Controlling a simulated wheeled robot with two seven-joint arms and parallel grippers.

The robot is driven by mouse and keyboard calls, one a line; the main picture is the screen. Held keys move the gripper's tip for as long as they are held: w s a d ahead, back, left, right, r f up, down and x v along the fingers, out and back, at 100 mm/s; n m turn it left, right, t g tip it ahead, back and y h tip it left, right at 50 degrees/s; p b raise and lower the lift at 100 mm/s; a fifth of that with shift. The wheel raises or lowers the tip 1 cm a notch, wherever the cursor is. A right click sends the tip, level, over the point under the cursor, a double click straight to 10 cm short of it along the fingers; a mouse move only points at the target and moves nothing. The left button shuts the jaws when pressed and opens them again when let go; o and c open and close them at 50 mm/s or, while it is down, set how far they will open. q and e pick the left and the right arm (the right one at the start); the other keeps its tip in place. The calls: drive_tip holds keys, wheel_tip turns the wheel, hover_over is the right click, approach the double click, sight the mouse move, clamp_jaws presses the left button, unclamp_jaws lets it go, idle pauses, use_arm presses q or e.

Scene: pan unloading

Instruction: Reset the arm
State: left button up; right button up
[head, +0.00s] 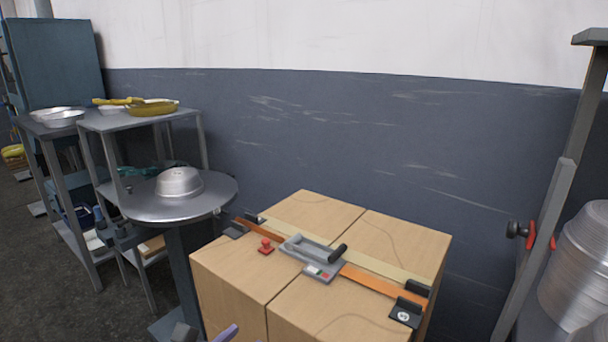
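A silver metal pan (180,182) lies upside down on a round metal table (140,211) left of centre. A tall stack of similar metal pans (580,268) stands at the right edge, partly cut off by the frame. At the bottom edge, a small dark piece and a lavender bar (222,333) poke into view. They may be the tips of my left gripper, but too little shows to be sure. They are below and in front of the round table, touching no pan that I can see. My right gripper is out of view.
Grey shelving (150,122) with bowls and a yellow pan (152,108) is at left. A slanted grey post (537,250) stands before the stack.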

use_arm(q)
drive_tip(key=s+a+f+n+g+y, duration=0.1)
drive_tip(key=s+a+f+n+y, duration=0.25)
drive_tip(key=f+n, duration=0.5)
drive_tip(key=s+a+f+n+g+y, duration=0.2)
drive_tip(key=s+a+f+n+y, duration=0.15)
drive_tip(key=f+n, duration=0.55)
drive_tip(key=s+a+f+n+g+y, duration=0.1)
drive_tip(key=s+a+f+n+g, duration=0.2)
drive_tip(key=s+f+n, duration=0.45)
drive_tip(key=s+a+f+n+g+y, duration=0.2)
drive_tip(key=s+f+n+g, duration=0.15)
drive_tip(key=s+f, duration=0.6)
drive_tip(key=s+f+n+g, duration=0.2)
drive_tip(key=s+n+g, duration=0.65)
drive_tip(key=s, duration=1.75)
wheel_tip(320, 180, up, 12)
drive_tip(key=w+n+t+p, duration=0.1)
drive_tip(key=n+t+p, duration=0.1)
drive_tip(key=p, duration=1)
drive_tip(key=shift+d+n+t+p, duration=0.3)
drive_tip(key=shift+d+n, duration=0.15)
drive_tip(key=shift+n, duration=0.05)
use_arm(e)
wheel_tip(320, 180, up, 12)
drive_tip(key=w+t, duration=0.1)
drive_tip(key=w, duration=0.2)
